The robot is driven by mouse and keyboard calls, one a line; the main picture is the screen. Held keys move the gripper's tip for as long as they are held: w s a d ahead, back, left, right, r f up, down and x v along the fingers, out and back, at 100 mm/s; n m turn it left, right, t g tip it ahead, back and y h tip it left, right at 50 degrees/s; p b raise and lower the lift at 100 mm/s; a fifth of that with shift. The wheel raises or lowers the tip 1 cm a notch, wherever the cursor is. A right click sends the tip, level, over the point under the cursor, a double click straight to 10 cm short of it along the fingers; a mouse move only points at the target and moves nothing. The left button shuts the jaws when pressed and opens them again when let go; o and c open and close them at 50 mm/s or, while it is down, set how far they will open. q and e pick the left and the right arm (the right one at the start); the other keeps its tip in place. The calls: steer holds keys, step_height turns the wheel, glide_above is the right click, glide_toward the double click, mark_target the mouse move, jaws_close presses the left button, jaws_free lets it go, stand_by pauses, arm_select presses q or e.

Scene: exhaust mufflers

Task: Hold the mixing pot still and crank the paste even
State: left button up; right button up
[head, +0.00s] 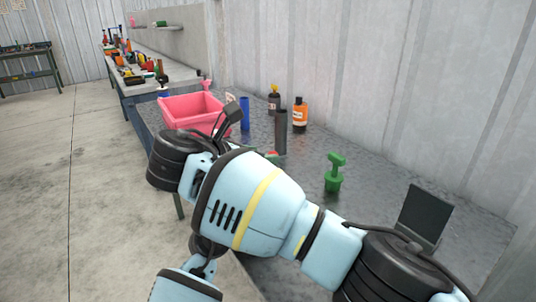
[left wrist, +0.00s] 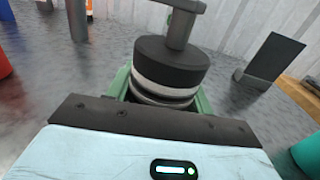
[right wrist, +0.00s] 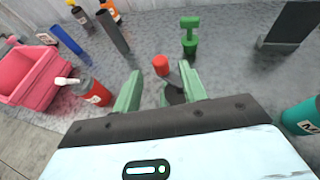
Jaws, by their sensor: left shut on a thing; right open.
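The mixing pot (left wrist: 172,70) is a black cylinder with a pale band in the left wrist view. A grey crank (left wrist: 182,25) rises from its top. My left gripper (left wrist: 163,92) is shut around the pot, with a green finger on each side. In the right wrist view, a red knob (right wrist: 161,65) and a dark part of the pot (right wrist: 175,96) show between and beyond the fingers. My right gripper (right wrist: 160,90) is open there; I cannot tell whether it touches the crank. In the head view, my pale blue arm hides the pot.
A pink bin (head: 193,111), blue tube (head: 245,113), dark tube (head: 281,132) and orange bottle (head: 300,114) stand farther back on the grey bench. A green T-handled object (head: 334,173) and dark panel (head: 424,214) stand nearby. A red bottle (right wrist: 92,92) and teal container (right wrist: 302,117) flank the right gripper.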

steer(key=shift+v, duration=1)
steer(key=w+a+r+n+t+y, duration=0.2)
steer(key=w+r+n+t+y, duration=0.5)
steer(key=r+n+y, duration=0.15)
steer(key=n+g+y, duration=1)
glide_toward(273, 152)
steer(key=shift+m, duration=0.25)
steer(key=x, duration=1)
steer(key=shift+s+f, duration=0.15)
steer(key=shift+f, duration=0.05)
